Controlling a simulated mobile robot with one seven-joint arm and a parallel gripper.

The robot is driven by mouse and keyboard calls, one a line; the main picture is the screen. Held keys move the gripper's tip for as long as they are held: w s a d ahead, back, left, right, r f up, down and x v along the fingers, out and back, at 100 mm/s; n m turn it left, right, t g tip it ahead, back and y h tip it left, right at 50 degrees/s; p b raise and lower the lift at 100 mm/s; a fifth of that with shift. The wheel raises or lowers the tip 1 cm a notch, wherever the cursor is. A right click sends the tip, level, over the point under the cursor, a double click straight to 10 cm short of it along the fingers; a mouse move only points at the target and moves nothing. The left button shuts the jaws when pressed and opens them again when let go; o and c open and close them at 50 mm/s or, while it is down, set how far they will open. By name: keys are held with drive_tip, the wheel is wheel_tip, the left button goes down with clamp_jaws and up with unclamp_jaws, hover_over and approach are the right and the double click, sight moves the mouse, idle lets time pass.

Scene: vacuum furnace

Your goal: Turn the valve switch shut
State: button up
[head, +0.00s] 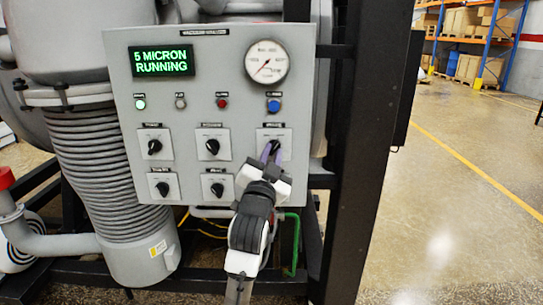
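The grey control panel (210,106) faces me and carries several black rotary switches on pale square plates. My gripper (270,150) is at the upper right switch (275,146), with its purple fingertips around or right beside the black knob. I cannot tell whether the fingers press on it. The plate under that switch is partly hidden by my gripper. The other switches stand clear: upper left (154,146), upper middle (212,146), lower left (163,188) and lower middle (217,189). The labels are too small to read.
The panel display (161,61) reads "5 MICRON RUNNING" in green. A dial gauge (267,62) and several small lights sit above the switches. A black frame post (372,150) stands close on the right. A ribbed grey duct (95,160) is at left. Open floor lies right.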

clamp_jaws()
drive_tip(key=shift+d+n+y, duration=0.1)
drive_tip(key=shift+n+y, duration=0.3)
drive_tip(key=shift+n, duration=0.2)
drive_tip(key=shift+d+f+n+y+b, duration=0.2)
drive_tip(key=shift+n+y, duration=1.15)
drive_tip(key=shift+n, duration=1.35)
drive_tip(key=shift+d+r+n+y+b, duration=0.1)
drive_tip(key=shift+n+y+b, duration=0.25)
drive_tip(key=shift+n+y, duration=1.65)
drive_tip(key=shift+d+f+n+y+b, duration=0.2)
drive_tip(key=shift+n+y, duration=0.45)
drive_tip(key=shift+n, duration=2.75)
drive_tip(key=shift+r, duration=0.25)
drive_tip(key=shift+o, duration=2.1)
unclamp_jaws()
